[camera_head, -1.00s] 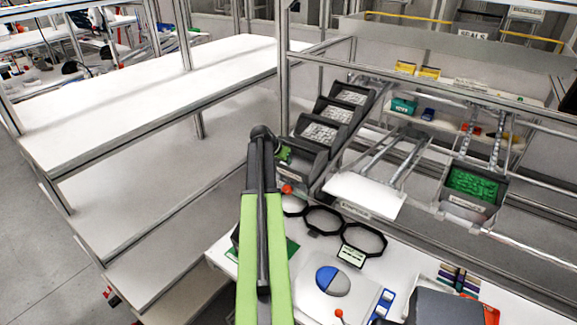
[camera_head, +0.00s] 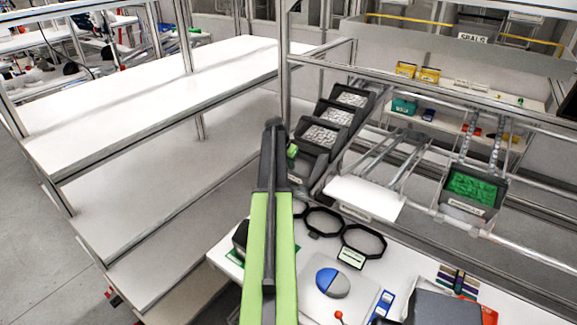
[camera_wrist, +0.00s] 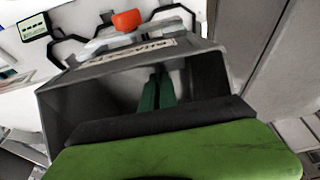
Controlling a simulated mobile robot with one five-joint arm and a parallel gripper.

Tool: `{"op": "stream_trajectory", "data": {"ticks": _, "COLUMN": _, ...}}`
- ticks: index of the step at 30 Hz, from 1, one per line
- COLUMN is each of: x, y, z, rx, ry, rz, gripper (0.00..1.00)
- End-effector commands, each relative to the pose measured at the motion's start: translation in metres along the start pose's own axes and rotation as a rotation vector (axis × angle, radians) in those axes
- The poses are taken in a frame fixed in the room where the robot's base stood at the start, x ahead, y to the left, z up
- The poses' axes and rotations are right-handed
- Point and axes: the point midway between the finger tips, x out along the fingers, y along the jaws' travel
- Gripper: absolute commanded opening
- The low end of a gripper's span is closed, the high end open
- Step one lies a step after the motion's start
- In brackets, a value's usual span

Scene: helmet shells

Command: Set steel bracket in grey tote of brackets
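The grey tote (camera_wrist: 85,85) fills the middle of the wrist view, with a pale lettered label on its rim. In the head view the front grey tote (camera_head: 312,158) of a sloped row stands just right of my arm's end. My gripper (camera_wrist: 160,80) shows as two dark green fingers close together, reaching into the tote's shaded inside; a bit of its green also shows at the tote in the head view (camera_head: 292,151). I cannot make out the steel bracket; the fingertips are shaded, and my green and black wrist part hides the near side of the tote.
A bin of green parts (camera_head: 472,187) hangs at the right. Black rings (camera_head: 362,240) and a blue and white disc (camera_head: 333,282) lie on the white bench. An orange item (camera_wrist: 127,20) is beyond the tote rim.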

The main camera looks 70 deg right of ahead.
Motion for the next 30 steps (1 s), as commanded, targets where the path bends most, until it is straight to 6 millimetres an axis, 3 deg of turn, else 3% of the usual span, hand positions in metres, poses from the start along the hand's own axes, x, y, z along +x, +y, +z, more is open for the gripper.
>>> {"op": "stream_trajectory", "data": {"ticks": 7, "x": 0.004, "y": 0.000, "z": 0.002, "rx": 0.001, "ry": 0.000, "rz": 0.000, "gripper": 0.00}}
{"op": "stream_trajectory", "data": {"ticks": 12, "x": 0.004, "y": 0.000, "z": 0.002, "rx": 0.001, "ry": 0.000, "rz": 0.000, "gripper": 0.25}}
{"op": "stream_trajectory", "data": {"ticks": 23, "x": 0.001, "y": 0.001, "z": 0.000, "rx": 0.001, "ry": 0.000, "rz": 0.000, "gripper": 0.25}}
{"op": "stream_trajectory", "data": {"ticks": 30, "x": -0.034, "y": 0.001, "z": -0.006, "rx": 0.000, "ry": 0.000, "rz": 0.000, "gripper": 0.25}}
